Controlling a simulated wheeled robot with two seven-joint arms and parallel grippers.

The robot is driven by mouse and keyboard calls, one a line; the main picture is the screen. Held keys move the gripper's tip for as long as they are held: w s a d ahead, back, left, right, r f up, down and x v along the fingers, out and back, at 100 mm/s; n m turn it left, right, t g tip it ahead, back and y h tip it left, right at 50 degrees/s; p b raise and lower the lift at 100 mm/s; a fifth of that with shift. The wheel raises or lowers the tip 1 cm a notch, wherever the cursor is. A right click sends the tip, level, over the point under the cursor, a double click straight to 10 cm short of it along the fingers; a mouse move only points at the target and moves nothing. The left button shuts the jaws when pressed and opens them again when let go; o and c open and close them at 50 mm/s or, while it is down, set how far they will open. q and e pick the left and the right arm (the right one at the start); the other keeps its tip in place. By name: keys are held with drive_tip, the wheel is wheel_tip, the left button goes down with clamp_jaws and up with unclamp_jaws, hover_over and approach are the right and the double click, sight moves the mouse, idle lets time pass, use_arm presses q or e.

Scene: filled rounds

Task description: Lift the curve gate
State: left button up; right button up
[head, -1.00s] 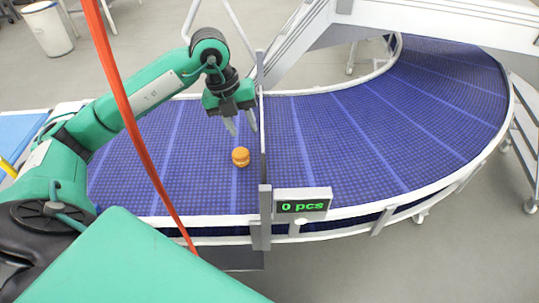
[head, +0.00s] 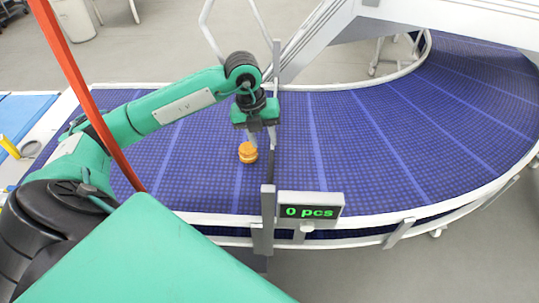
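The curve gate (head: 275,110) is a thin upright grey bar across the blue curved conveyor (head: 340,140), standing between two posts. My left gripper (head: 262,142) is at the gate, its fingers pointing down. One finger lies on the left side of the gate and the other appears at or just past it; whether they touch the gate is unclear. A small orange round item (head: 248,152) lies on the belt just left of the gate, partly behind a fingertip. My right gripper is not in view.
A display box (head: 311,211) reading "0 pcs" is fixed by the near post (head: 267,220). A white frame (head: 350,30) rises behind the conveyor. A red cable-like strip (head: 85,95) crosses the left side. The belt right of the gate is clear.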

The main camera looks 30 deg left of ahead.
sight(271, 162)
use_arm(q)
drive_tip(key=f, duration=0.2)
drive_tip(key=d+f+p, duration=0.1)
drive_tip(key=f, duration=0.2)
drive_tip(key=w+f+p, duration=0.1)
drive_tip(key=f, duration=0.2)
drive_tip(key=shift+d+f, duration=0.1)
drive_tip(key=shift+d, duration=0.1)
clamp_jaws()
